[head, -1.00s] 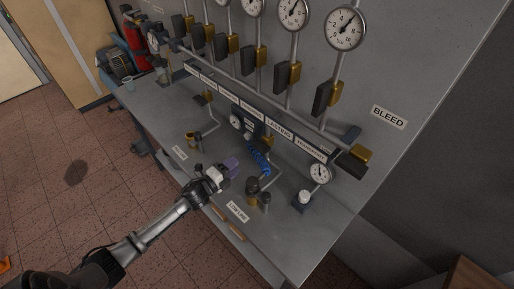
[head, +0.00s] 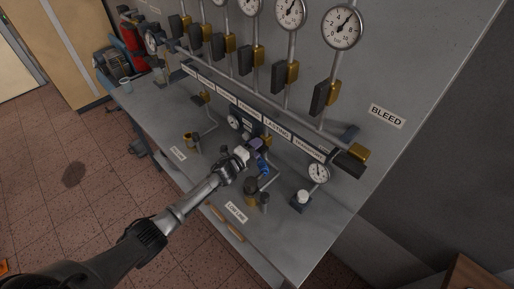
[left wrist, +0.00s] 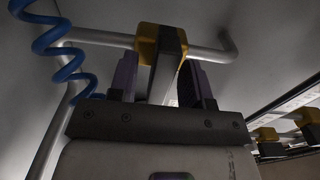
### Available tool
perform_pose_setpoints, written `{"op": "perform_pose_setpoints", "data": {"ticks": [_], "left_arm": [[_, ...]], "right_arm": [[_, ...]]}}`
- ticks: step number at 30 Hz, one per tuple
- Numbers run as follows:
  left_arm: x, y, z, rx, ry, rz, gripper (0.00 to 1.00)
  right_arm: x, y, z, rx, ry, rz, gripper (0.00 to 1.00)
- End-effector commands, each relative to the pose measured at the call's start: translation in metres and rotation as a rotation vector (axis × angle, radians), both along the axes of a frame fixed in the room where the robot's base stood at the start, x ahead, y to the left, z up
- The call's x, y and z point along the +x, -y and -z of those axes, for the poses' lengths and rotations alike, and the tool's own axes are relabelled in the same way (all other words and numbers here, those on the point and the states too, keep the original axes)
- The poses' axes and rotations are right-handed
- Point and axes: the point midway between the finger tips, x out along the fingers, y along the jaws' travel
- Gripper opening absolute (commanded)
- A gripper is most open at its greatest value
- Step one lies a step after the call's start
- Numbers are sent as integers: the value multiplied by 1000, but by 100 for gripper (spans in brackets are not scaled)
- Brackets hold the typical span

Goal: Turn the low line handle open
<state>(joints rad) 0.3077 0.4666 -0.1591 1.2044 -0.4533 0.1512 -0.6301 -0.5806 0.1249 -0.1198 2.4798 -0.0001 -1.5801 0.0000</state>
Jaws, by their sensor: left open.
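In the head view my left gripper (head: 255,148) is over the bench, beside the blue coiled hose and close to a small brass valve (head: 267,140). In the left wrist view a brass valve body (left wrist: 149,42) sits on a grey pipe with a dark flat handle (left wrist: 168,68). My open left gripper (left wrist: 158,74) has one purple-grey finger on each side of this handle. Gaps show beside the handle, so it does not look gripped. The LOW LINE label (head: 236,212) lies near the bench's front edge. My right gripper is not in view.
The blue coiled hose (left wrist: 66,50) hangs close on the left in the wrist view. A labelled rail (head: 277,131) with valves and gauges runs behind.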

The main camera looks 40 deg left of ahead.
Motion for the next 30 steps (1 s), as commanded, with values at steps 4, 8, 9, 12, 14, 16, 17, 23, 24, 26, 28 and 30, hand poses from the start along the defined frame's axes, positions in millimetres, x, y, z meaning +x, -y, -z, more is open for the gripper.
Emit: {"op": "perform_pose_setpoints", "data": {"ticks": [4, 8, 9, 12, 14, 16, 17, 23, 24, 26, 28, 30], "left_arm": [[2, 1, 0, 0, 0, 1, 45], [2, 1, 0, 0, 0, 1, 45], [2, 0, 0, 0, 0, 1, 45], [2, 0, 0, 0, 0, 1, 38], [2, 0, 0, 0, 0, 1, 32], [2, 0, 0, 0, 0, 1, 26], [2, 0, 0, 0, 0, 1, 23], [2, 0, 0, 0, 0, 1, 4], [2, 0, 0, 0, 0, 1, 0], [2, 0, 0, 0, 0, 1, 0], [2, 0, 0, -2, 0, 1, 0], [2, 0, 0, -9, -1, 1, 0]], "right_arm": [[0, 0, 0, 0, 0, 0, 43], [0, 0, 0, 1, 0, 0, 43], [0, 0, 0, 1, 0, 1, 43], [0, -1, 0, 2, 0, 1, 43], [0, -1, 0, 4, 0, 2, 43], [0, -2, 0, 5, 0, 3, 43], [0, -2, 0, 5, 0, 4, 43], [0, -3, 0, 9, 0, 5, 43], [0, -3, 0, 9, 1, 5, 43], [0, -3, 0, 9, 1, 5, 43], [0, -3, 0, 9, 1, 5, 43], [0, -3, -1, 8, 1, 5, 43]]}}
